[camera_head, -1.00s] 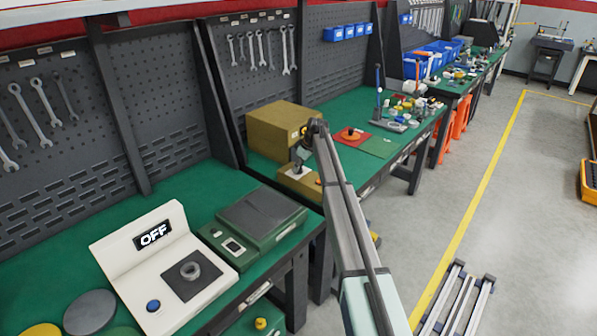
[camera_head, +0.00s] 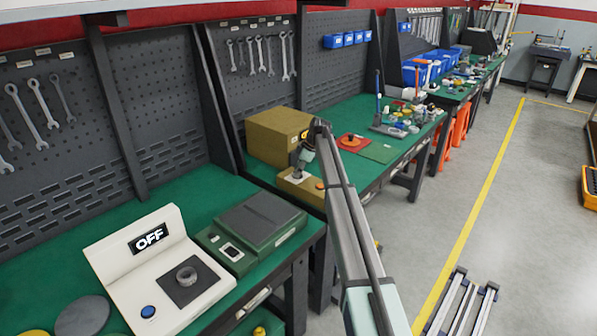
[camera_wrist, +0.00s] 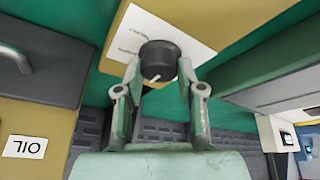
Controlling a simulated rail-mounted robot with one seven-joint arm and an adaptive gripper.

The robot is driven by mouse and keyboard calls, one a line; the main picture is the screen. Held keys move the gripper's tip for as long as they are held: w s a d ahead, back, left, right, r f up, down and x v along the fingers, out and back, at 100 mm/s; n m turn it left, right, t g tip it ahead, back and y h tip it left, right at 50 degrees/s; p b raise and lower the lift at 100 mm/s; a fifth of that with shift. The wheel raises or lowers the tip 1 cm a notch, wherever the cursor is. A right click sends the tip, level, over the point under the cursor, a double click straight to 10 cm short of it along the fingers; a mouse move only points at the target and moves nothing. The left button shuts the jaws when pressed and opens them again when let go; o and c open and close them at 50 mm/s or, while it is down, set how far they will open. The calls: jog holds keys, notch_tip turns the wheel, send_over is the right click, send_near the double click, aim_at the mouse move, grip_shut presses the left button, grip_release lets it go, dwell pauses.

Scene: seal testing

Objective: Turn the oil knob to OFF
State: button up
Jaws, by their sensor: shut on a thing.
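The black oil knob (camera_wrist: 160,60) shows in the wrist view, on an ochre panel with a white printed label (camera_wrist: 150,32). A white pointer mark shows on the knob's rim; the label's print is too small to read. My gripper (camera_wrist: 160,72) has one finger at each side of the knob and is shut on it. A tag reading OIL (camera_wrist: 24,146) appears upside down at the lower left.
A white console with an OFF display (camera_head: 148,239) and a dark green device (camera_head: 250,228) stand on the nearer bench. An ochre base with an orange button (camera_head: 319,184) lies below my gripper. A red plate (camera_head: 354,142) is to the right.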

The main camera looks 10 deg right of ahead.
jog(key=o, duration=1.2)
jog(key=shift+c, duration=0.2)
jog(key=v, duration=1.2)
